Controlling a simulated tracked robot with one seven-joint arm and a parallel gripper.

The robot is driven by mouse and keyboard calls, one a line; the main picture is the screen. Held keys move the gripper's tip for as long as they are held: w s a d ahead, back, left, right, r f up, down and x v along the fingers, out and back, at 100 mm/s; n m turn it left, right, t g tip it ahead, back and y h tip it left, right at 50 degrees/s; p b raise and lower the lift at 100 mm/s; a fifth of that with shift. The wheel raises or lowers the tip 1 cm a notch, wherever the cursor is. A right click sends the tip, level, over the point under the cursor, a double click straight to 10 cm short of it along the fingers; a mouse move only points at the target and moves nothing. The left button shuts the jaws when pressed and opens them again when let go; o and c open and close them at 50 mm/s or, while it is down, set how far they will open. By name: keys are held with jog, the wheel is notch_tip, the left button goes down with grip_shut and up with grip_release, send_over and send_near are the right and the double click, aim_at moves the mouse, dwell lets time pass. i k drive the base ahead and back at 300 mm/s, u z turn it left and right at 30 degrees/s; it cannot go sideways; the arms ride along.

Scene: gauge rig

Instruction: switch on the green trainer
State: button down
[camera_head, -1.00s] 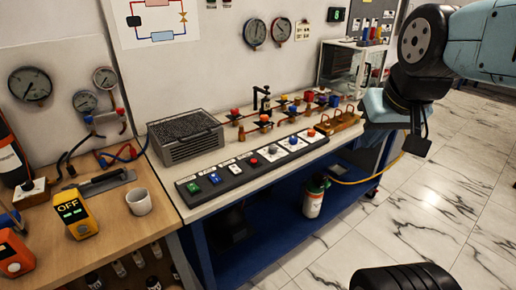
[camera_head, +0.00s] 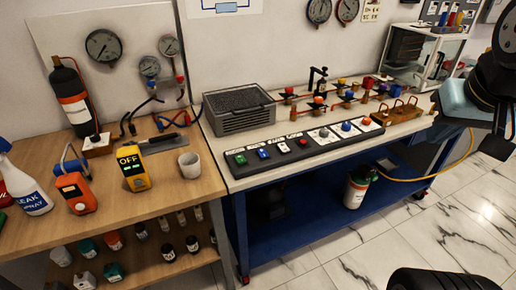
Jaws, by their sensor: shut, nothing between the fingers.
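A trainer bench with a blue frame (camera_head: 300,228) and pale top stands right of centre. On its front edge lies a dark control strip (camera_head: 315,152) with a green rocker switch (camera_head: 240,159) at its left end. A blue switch (camera_head: 263,153), a white switch (camera_head: 283,148) and a red button (camera_head: 303,143) follow. Larger knobs sit at its right end. The labels and the switch positions are too small to read. My gripper (camera_head: 495,146) hangs at the right edge, shut and empty, well apart from the strip and partly cut off by the frame.
A vented grey box (camera_head: 239,112) and copper pipework with coloured valves stand behind the strip. On the wooden bench at left are a yellow meter (camera_head: 132,168) reading OFF, a white cup (camera_head: 189,164), an orange device (camera_head: 75,194) and a spray bottle (camera_head: 24,188).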

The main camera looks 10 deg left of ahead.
aim_at(241, 160)
jog(key=u, duration=0.55)
jog(key=k, duration=1.35)
jog(key=u, duration=0.5)
jog(key=i, duration=0.75)
jog(key=z, duration=0.5)
jog(key=i, duration=1.05)
jog(key=z, duration=0.45)
